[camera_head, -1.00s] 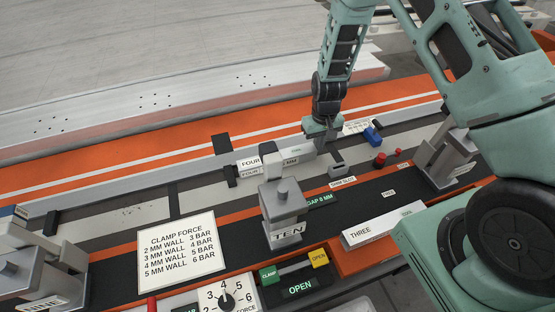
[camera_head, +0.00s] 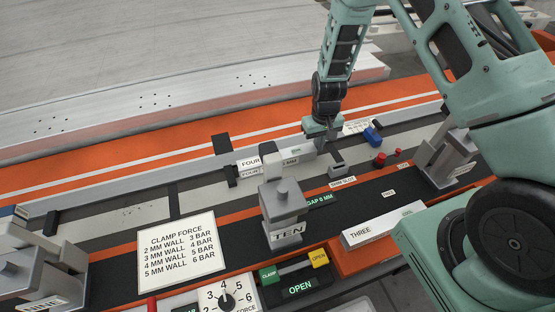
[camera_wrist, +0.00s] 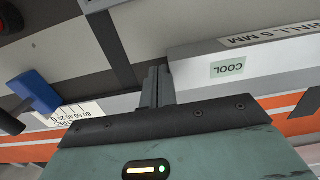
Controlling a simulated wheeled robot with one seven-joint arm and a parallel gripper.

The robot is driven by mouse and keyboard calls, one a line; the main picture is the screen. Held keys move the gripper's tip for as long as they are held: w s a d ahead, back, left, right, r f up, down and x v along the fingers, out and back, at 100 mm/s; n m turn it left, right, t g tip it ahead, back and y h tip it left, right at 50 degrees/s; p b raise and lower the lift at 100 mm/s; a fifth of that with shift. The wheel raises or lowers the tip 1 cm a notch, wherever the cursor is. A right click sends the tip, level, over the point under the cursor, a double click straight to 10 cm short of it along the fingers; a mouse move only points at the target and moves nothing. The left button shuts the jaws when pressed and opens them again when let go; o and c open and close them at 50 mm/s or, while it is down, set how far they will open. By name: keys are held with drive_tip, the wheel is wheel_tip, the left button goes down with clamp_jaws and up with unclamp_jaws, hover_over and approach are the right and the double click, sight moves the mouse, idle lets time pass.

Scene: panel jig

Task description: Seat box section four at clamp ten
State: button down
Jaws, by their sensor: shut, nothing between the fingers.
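Box section four (camera_head: 262,170), a pale grey bar with a FOUR label, lies behind clamp ten (camera_head: 285,212), which partly hides it. The wrist view shows its end (camera_wrist: 205,65) with a COOL tag and a 5 MM wall label. My gripper (camera_head: 322,142) is down at the section's right end. Its fingers (camera_wrist: 157,85) are shut and empty, close beside that end; I cannot tell if they touch it. Clamp ten's panel (camera_head: 299,288) reads OPEN.
A blue block (camera_head: 371,136) and a printed scale (camera_head: 357,126) lie right of my gripper. A small grey block (camera_head: 337,166) and a red knob (camera_head: 380,159) stand nearby. Bar THREE (camera_head: 383,225) lies in front. The force dial (camera_head: 228,298) points near 4.

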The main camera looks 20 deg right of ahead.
drive_tip(key=shift+a, duration=0.85)
idle(0.5)
drive_tip(key=shift+d, duration=0.15)
drive_tip(key=shift+d, duration=0.9)
wheel_tip(320, 180, up, 8)
drive_tip(key=p, duration=0.5)
idle(0.4)
idle(0.3)
